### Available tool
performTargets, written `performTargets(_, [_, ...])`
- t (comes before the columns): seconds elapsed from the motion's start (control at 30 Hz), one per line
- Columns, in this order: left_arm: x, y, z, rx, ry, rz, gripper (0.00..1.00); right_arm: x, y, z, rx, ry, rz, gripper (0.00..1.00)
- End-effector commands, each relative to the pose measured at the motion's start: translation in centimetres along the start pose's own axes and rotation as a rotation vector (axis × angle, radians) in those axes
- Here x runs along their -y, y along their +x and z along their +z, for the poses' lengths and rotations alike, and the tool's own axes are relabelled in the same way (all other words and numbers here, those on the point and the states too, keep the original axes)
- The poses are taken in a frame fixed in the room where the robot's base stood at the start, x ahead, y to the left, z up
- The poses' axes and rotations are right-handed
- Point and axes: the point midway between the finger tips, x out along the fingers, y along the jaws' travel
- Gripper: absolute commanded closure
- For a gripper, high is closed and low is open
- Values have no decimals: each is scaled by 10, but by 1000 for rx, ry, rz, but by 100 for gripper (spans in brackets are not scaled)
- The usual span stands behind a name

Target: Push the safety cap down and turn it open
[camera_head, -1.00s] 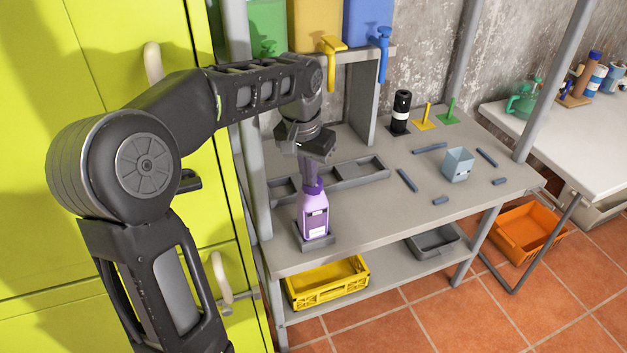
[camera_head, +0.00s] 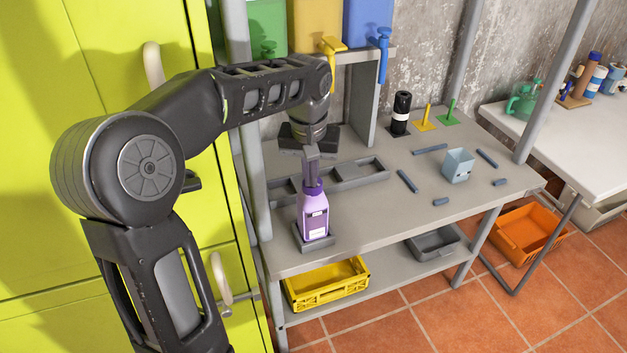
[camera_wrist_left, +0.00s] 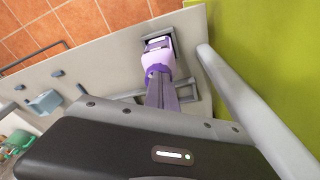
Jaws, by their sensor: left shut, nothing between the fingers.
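A purple bottle (camera_head: 314,213) with a white label and a dark purple cap (camera_head: 313,186) stands upright in a grey square holder (camera_head: 314,243) at the near left of the workbench. My left gripper (camera_head: 312,157) points down from above, its fingers shut with nothing between them. The fingertips are at the top of the cap; I cannot tell whether they touch it. In the left wrist view the bottle (camera_wrist_left: 157,61) shows beyond my dark gripper body, which hides part of the cap area. My right gripper is not in view.
A grey compartment tray (camera_head: 362,171) lies behind the bottle. A bench post (camera_head: 246,170) and green cabinet (camera_head: 120,50) are close on the left.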

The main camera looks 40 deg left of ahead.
Motion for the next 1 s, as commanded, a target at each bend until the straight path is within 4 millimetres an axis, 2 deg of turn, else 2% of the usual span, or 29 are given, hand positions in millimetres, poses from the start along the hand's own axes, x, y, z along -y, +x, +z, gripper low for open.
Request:
performTargets(0.3, [-3, 2, 1, 4, -237, -39, 100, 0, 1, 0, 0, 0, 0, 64])
performTargets(0.67, [-3, 2, 0, 4, -278, -45, 100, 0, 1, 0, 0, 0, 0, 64])
performTargets(0.9, [-6, 2, 0, 4, -489, -77, 100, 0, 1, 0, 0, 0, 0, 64])
performTargets(1.0, [-5, 2, -1, 3, -517, -81, 100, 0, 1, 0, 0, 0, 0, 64])
